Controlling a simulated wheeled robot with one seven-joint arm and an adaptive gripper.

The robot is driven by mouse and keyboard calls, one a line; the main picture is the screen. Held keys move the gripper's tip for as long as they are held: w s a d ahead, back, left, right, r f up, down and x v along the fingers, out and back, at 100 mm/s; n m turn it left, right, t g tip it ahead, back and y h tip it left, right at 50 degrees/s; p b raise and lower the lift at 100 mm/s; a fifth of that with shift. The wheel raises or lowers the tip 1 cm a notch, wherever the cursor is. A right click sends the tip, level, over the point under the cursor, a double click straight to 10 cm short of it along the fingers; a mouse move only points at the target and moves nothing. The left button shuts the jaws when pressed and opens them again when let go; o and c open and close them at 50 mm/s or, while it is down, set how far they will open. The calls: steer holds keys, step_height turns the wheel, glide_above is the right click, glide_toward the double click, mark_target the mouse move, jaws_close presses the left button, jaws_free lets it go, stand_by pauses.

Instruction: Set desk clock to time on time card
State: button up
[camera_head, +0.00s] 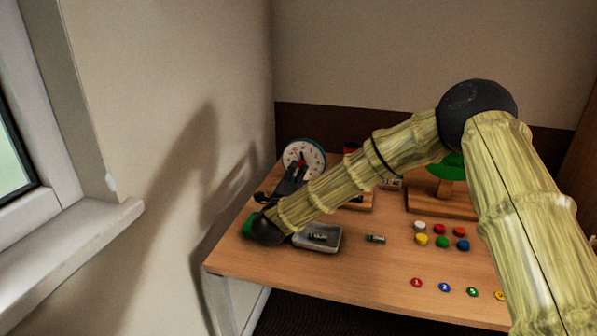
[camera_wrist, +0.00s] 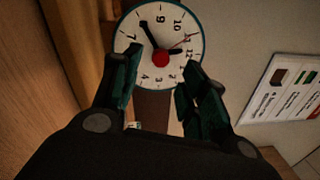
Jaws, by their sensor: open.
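The desk clock (camera_head: 304,161) has a white face and teal rim and stands at the desk's back left. In the wrist view the clock (camera_wrist: 152,72) appears rotated, with a red centre knob (camera_wrist: 160,58). One black hand points near the 8; another dark hand and a thin red hand point to the picture's right. My gripper (camera_head: 287,181) is in front of the clock. In the wrist view my gripper (camera_wrist: 163,80) is open and empty, its fingers on either side below the knob. A small white card (camera_head: 391,183) lies behind my arm; its writing is unreadable, so I cannot tell whether it is the time card.
A grey tray (camera_head: 331,246) with a small item, a battery-like piece (camera_head: 375,238), coloured buttons (camera_head: 442,242) and numbered discs (camera_head: 444,287) lie on the desk (camera_head: 350,285). A wooden board with a green tree (camera_head: 450,167) stands behind. A printed sheet (camera_wrist: 284,88) hangs at the right of the wrist view.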

steer(key=v, duration=0.7)
steer(key=shift+s, duration=0.2)
steer(key=shift+a, duration=0.1)
